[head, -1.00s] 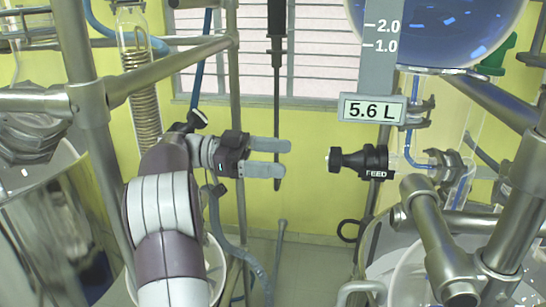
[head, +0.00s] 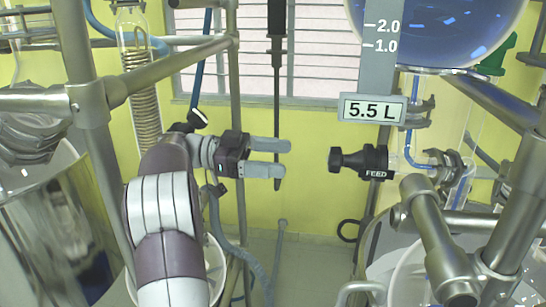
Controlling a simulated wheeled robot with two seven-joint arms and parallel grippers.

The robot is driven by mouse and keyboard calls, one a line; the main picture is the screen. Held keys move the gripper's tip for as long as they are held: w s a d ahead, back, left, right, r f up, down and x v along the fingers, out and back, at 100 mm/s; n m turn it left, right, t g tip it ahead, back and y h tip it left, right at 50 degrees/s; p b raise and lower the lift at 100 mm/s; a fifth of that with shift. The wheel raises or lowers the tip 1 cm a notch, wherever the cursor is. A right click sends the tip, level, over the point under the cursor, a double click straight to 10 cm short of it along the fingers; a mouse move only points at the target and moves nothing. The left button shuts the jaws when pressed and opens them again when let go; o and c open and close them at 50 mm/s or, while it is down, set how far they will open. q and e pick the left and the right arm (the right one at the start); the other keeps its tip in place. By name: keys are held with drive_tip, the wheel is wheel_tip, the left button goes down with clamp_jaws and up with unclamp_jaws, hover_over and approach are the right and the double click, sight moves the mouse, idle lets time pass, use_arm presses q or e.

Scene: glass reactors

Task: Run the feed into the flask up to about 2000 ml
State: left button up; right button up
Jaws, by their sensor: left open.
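The black feed valve (head: 360,162), marked FEED, sits right of centre in the head view with its knob facing left. Blue liquid shows in the glass tube (head: 411,150) beside it. Above hangs a round glass vessel (head: 455,30) holding blue liquid. A display (head: 373,109) reads 5.5 L, below a scale strip (head: 380,40) marked 2.0 and 1.0. My left gripper (head: 287,158) is open and empty, its fingers pointing right, a short gap left of the valve knob. My right gripper is not in view. No flask with a readable level is clearly visible.
Metal frame bars (head: 163,70) cross the left side, and thick clamped pipes (head: 437,240) fill the lower right. A dark stirrer shaft (head: 277,100) hangs behind my left gripper. A glass coil condenser (head: 140,75) stands at upper left. The space between gripper and valve is clear.

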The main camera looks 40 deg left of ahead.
sight(340, 159)
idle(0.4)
use_arm(q)
drive_tip(key=w+d+n+p, duration=0.1)
drive_tip(key=d+p, duration=0.2)
drive_tip(key=w+d+n+p, duration=0.1)
drive_tip(key=w+d+p, duration=0.1)
drive_tip(key=d+p, duration=0.1)
drive_tip(key=w+d+n+p, duration=0.1)
drive_tip(key=w+d+p, duration=0.1)
drive_tip(key=d, duration=0.3)
drive_tip(key=shift+w+d+r+n+p, duration=0.15)
drive_tip(key=shift+r+n+p, duration=0.25)
drive_tip(key=shift+p, duration=0.25)
drive_tip(key=shift+w+d+f, duration=0.15)
drive_tip(key=shift+d, duration=0.05)
drive_tip(key=c, duration=1)
drive_tip(key=shift+c, duration=0.2)
